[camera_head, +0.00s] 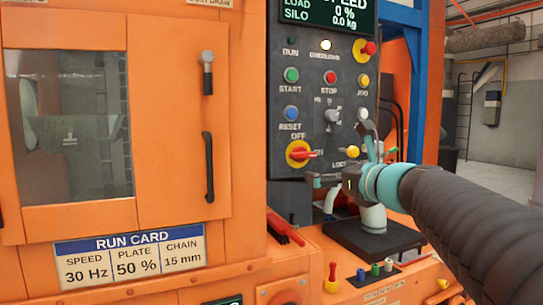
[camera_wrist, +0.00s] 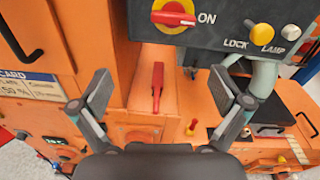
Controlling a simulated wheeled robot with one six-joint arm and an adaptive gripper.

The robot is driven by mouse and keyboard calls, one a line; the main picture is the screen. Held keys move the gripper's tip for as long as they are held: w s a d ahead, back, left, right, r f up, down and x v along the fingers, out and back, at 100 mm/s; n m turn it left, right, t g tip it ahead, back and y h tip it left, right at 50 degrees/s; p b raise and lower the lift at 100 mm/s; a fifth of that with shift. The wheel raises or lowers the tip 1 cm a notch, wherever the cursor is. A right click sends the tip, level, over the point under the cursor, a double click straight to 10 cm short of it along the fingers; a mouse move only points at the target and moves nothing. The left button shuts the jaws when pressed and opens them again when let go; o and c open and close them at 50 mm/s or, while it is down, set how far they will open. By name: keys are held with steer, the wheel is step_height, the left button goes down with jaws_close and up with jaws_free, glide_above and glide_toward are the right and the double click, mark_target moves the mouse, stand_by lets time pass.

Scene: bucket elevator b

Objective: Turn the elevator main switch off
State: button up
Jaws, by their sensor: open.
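The main switch (camera_head: 300,153) is a red handle on a yellow disc, low on the dark control panel, with OFF above it and ON to its right. Its handle lies roughly level, with one end towards ON. It also shows at the top of the wrist view (camera_wrist: 173,16), partly cut off by the edge. My gripper (camera_head: 340,158) is open and empty, in front of the panel and to the right of the switch in the head view. In the wrist view my gripper's fingers (camera_wrist: 160,88) are spread wide below the switch. They do not touch it.
The panel (camera_head: 345,100) carries several buttons and knobs. A red lever (camera_wrist: 157,87) stands on the orange housing below the switch. An orange door with a window (camera_head: 70,130) is at left. A yellow knob (camera_head: 353,152) sits close to my gripper.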

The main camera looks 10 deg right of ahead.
mark_target(305, 155)
steer(key=w+a, duration=0.1)
steer(key=w, duration=0.3)
steer(key=w+a+r+m, duration=0.1)
steer(key=w, duration=0.4)
steer(key=w+a+m+p, duration=0.1)
steer(key=w, duration=0.4)
steer(key=shift+r+t, duration=0.35)
steer(key=shift+t, duration=0.05)
steer(key=c, duration=1.1)
